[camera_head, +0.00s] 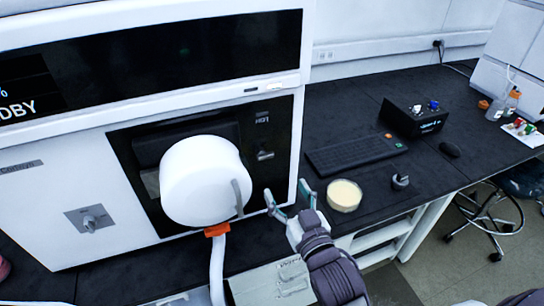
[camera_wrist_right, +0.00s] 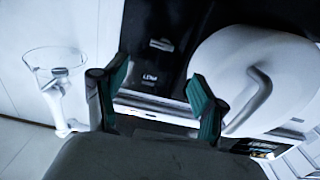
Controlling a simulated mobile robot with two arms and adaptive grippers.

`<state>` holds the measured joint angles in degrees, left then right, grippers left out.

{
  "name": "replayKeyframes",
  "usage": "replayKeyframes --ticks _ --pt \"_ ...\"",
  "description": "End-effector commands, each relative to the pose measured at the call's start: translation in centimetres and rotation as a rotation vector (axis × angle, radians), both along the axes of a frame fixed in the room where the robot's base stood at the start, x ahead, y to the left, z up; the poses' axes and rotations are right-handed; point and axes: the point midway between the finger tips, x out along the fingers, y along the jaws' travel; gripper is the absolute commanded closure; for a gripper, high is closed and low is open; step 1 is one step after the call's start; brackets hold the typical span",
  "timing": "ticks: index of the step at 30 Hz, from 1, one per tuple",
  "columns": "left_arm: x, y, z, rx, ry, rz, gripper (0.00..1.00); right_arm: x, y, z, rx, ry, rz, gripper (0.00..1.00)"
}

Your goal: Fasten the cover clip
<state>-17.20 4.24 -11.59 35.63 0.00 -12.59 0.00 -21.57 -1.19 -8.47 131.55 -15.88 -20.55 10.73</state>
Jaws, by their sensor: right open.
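A large white round cover (camera_head: 190,180) sits on the dark front panel of the instrument. A grey curved lever (camera_head: 238,197), which looks like the cover clip, stands at the right side of its face. In the right wrist view the white cover (camera_wrist_right: 222,55) is at the right, with the bent lever (camera_wrist_right: 258,92) across it. My right gripper (camera_head: 287,199) is open and empty, to the right of the cover and apart from the lever. In the wrist view its fingers (camera_wrist_right: 160,88) are spread, left of the lever. My left gripper is not in view.
A round dish with pale contents (camera_head: 344,195), a dark knob-like item (camera_head: 400,181), a keyboard (camera_head: 355,154) and a black box (camera_head: 414,118) are on the bench to the right.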

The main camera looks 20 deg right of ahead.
Motion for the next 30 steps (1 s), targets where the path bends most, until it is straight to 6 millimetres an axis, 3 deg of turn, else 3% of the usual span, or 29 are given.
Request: replayKeyframes --ticks 8,18,24,30 --pt "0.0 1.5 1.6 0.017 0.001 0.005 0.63 5.0 0.2 0.5 -0.002 -0.002 0.000 0.29" --pt "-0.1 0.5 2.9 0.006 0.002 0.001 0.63 11.5 0.4 0.2 -0.002 0.001 0.001 0.29" --pt "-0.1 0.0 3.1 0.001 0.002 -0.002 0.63 13.1 0.5 0.1 -0.001 0.002 0.001 0.29" --pt "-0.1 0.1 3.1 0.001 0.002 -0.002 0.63 13.3 0.5 0.0 0.000 0.002 0.001 0.29"
